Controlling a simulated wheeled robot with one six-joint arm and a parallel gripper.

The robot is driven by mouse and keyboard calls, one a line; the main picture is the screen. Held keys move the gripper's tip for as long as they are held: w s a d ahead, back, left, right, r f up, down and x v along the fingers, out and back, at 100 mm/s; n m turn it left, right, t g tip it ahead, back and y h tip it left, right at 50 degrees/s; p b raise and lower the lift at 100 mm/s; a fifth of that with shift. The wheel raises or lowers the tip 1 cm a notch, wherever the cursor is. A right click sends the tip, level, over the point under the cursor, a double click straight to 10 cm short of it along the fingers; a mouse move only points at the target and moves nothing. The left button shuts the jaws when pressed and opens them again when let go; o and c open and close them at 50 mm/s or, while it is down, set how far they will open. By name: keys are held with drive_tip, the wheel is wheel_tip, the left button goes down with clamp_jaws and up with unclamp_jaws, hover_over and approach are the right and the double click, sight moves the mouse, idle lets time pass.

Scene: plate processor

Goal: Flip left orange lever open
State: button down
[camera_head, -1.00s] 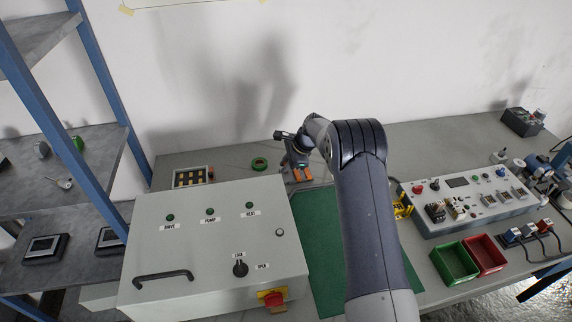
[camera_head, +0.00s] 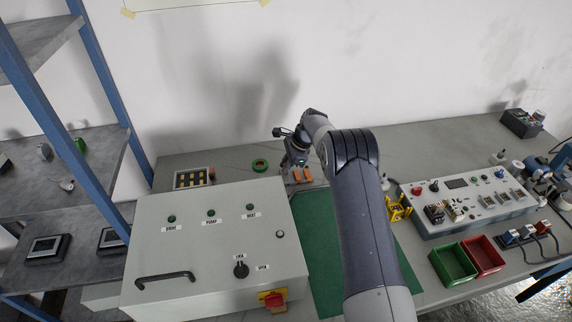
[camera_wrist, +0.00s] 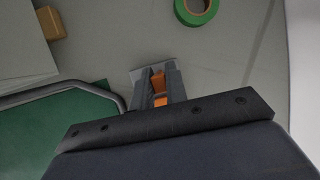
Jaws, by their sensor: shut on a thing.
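Two small orange levers sit side by side on a small grey device at the back edge of the green mat. In the head view the left orange lever (camera_head: 297,177) and the right orange lever (camera_head: 308,174) show just below my gripper (camera_head: 294,158). In the wrist view my gripper (camera_wrist: 158,76) points away from the camera, with orange (camera_wrist: 159,100) visible between its fingers. It is shut on an orange lever; the fingers hide much of it, and I cannot tell clearly which lever is held.
A grey control cabinet (camera_head: 210,225) stands left of the green mat (camera_head: 318,245). A green tape roll (camera_head: 260,164) lies left of my gripper. Yellow parts (camera_head: 398,208), a grey panel (camera_head: 465,200) and green (camera_head: 453,264) and red (camera_head: 485,254) bins stand to the right.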

drive_tip(key=c, duration=1.4)
unclamp_jaws()
drive_tip(key=shift+r, duration=0.1)
drive_tip(key=b+v, duration=0.2)
drive_tip(key=v, duration=0.8)
drive_tip(key=shift+d+r, duration=0.15)
drive_tip(key=shift+r, duration=0.15)
drive_tip(key=p+x, duration=0.2)
drive_tip(key=x, duration=0.9)
drive_tip(key=shift+r, duration=0.1)
